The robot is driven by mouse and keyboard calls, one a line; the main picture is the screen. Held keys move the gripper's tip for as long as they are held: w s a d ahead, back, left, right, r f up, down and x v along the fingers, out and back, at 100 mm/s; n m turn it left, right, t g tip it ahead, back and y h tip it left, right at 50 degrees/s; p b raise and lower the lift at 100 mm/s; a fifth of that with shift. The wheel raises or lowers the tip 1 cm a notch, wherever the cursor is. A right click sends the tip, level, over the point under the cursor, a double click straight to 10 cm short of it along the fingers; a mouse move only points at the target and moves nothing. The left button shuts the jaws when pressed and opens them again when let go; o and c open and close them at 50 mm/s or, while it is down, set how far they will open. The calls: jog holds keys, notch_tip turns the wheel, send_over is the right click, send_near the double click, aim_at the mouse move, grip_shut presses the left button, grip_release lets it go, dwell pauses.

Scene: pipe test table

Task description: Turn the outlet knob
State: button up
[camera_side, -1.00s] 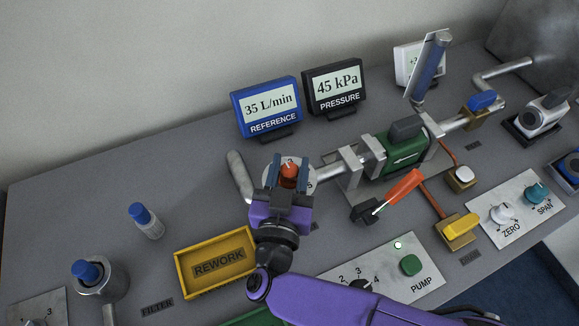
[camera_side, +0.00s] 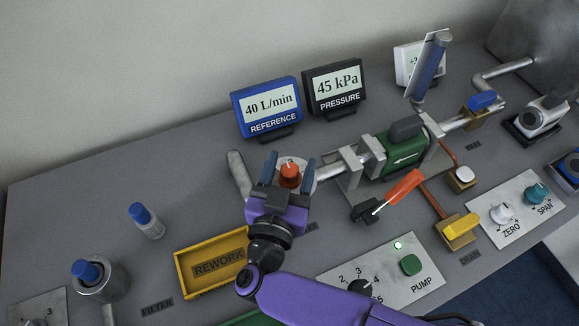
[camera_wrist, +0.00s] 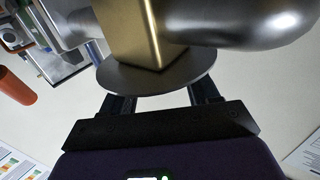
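My gripper (camera_side: 288,163) is open. Its two blue fingers stand apart to the left and right of the knob, with gaps showing. In the wrist view the dark fingers (camera_wrist: 162,100) are also spread. A brass block (camera_wrist: 130,35) on a grey disc (camera_wrist: 155,78) stands beyond them there; the knob's top is not clear in that view.
The reference display (camera_side: 267,107) reads 40 L/min and the pressure display (camera_side: 335,87) 45 kPa. A red-handled lever (camera_side: 400,188) and green pipe unit (camera_side: 400,155) lie right of my gripper. A yellow rework tray (camera_side: 213,263) sits left. Table behind the tray is mostly clear.

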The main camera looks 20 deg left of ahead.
aim_at(294, 172)
dwell(0.4)
notch_tip(294, 172, up, 3)
jog(key=shift+r, duration=0.2)
jog(key=shift+s+d+r, duration=0.2)
jog(key=shift+d+r, duration=0.25)
jog(key=s+d+r, duration=0.5)
jog(key=d+r, duration=0.3)
jog(key=d, duration=0.3)
jog(key=shift+s+d+r, duration=0.3)
jog(key=shift+d, duration=0.1)
